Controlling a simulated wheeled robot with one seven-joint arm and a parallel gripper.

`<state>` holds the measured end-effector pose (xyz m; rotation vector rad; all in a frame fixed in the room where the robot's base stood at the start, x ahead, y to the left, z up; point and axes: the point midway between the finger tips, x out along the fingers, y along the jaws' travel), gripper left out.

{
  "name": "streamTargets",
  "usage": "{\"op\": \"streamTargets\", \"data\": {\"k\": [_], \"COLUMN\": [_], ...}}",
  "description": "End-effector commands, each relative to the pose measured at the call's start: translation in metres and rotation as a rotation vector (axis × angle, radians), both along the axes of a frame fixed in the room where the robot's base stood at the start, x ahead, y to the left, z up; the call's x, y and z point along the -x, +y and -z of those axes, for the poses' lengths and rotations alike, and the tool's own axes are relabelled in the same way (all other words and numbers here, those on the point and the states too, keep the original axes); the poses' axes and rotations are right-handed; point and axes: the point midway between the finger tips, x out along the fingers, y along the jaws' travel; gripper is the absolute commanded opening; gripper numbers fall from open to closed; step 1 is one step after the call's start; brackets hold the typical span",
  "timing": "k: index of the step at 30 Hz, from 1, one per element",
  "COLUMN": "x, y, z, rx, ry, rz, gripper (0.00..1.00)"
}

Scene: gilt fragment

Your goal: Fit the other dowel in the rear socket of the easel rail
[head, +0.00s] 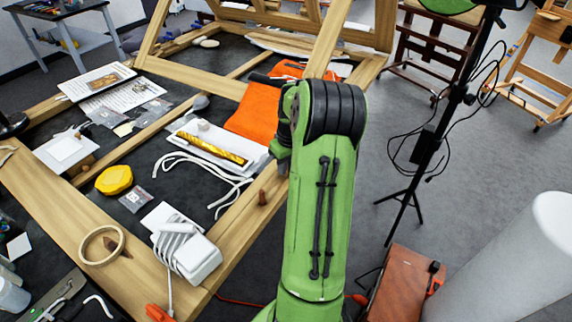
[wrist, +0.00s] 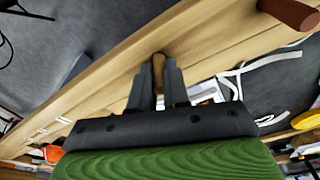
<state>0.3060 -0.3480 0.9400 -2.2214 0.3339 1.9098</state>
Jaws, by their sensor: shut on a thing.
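In the wrist view my gripper (wrist: 159,72) is shut on a brown dowel (wrist: 158,58), whose end shows between the fingertips, over the pale wooden easel rail (wrist: 110,70). Whether the dowel touches the rail I cannot tell. A second, darker dowel (wrist: 288,12) stands on the rail at the upper right. In the head view a dowel (head: 262,197) stands upright on the easel rail (head: 238,232), left of my green arm. My arm hides most of the gripper there. The rear socket is not visible in either view.
White cords (head: 205,168), a gold carved fragment (head: 212,149) on a white pad and an orange cloth (head: 253,110) lie inside the frame. A white device (head: 198,258) and a tape ring (head: 101,245) are at the near corner. A lamp stand (head: 432,140) is at right.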

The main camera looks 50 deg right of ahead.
Motion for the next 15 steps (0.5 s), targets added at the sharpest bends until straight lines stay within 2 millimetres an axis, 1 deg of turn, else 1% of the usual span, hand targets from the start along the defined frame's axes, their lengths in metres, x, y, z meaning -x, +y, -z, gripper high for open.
{"op": "streamTargets", "data": {"k": [1,5,6,13,15], "x": [0.0,0.0,0.0,0.0,0.0001], "y": [0.0002,0.0002,0.0002,0.0001,-0.0001], "z": [0.0018,0.0011,0.0011,0.0004,-0.0044], "rx": [0.0,0.0,-0.001,0.0,0.0], "ry": [0.001,0.001,0.001,0.001,0.0], "rz": [0.0,0.0,0.0,0.0,0.0], "gripper": [0.19,0.38,0.41,0.41,0.41]}}
